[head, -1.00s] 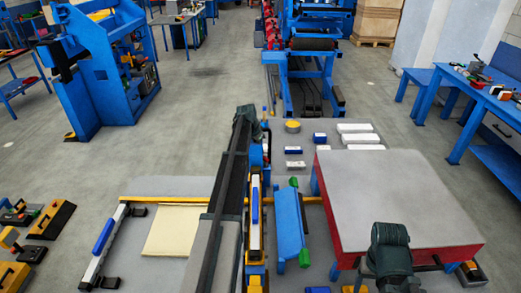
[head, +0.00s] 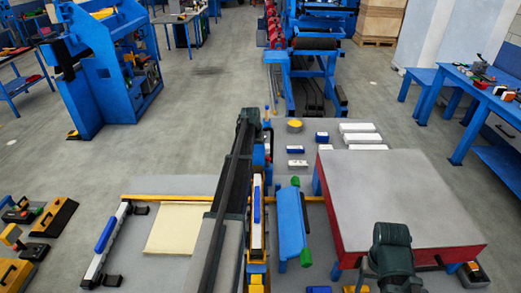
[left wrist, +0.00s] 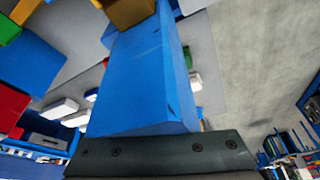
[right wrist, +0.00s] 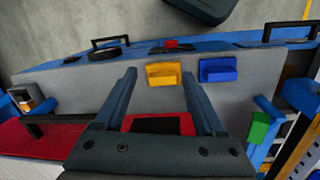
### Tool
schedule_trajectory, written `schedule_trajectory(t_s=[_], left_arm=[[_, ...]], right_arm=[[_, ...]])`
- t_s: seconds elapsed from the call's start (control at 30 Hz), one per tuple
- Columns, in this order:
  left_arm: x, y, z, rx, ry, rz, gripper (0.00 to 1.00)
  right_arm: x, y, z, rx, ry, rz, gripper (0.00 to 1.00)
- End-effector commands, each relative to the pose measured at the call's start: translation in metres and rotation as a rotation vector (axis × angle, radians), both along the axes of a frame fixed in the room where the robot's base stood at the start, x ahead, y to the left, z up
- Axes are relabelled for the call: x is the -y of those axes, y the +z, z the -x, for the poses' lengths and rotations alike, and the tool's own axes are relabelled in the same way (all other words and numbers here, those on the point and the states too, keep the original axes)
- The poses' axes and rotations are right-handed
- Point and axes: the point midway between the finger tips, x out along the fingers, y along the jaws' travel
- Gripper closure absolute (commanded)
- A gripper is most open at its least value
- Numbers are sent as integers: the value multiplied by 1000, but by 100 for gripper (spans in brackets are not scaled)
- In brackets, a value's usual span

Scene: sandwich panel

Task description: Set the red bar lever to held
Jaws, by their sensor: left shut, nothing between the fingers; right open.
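No part in view is clearly the red bar lever. A red piece with a black patch (right wrist: 186,122) shows between the fingers of my right gripper (right wrist: 162,85) in the right wrist view; I cannot tell whether it is the lever. My right gripper is open and empty. In the head view my right wrist (head: 392,250) is over the near right of the red-sided table. My left arm (head: 232,170) reaches forward over the middle of the bench. My left gripper (left wrist: 150,125) is shut, with a broad blue shape in front of its palm; its fingertips are unclear.
A grey-topped table (head: 400,200) with red sides stands at the right. A blue part with green ends (head: 289,220) lies left of it. A blue-handled bar (head: 105,235) and cream sheet (head: 178,228) are at the left. Yellow (right wrist: 163,74) and blue (right wrist: 218,70) blocks sit beyond my right fingers.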

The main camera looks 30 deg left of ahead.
Motion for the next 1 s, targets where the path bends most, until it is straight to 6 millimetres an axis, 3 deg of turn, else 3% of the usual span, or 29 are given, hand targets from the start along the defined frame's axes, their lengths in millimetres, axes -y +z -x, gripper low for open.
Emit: schedule_trajectory(t_s=[1.0], left_arm=[[16,0,46,-1,943,-2,100]], right_arm=[[0,0,0,0,0,0,28]])
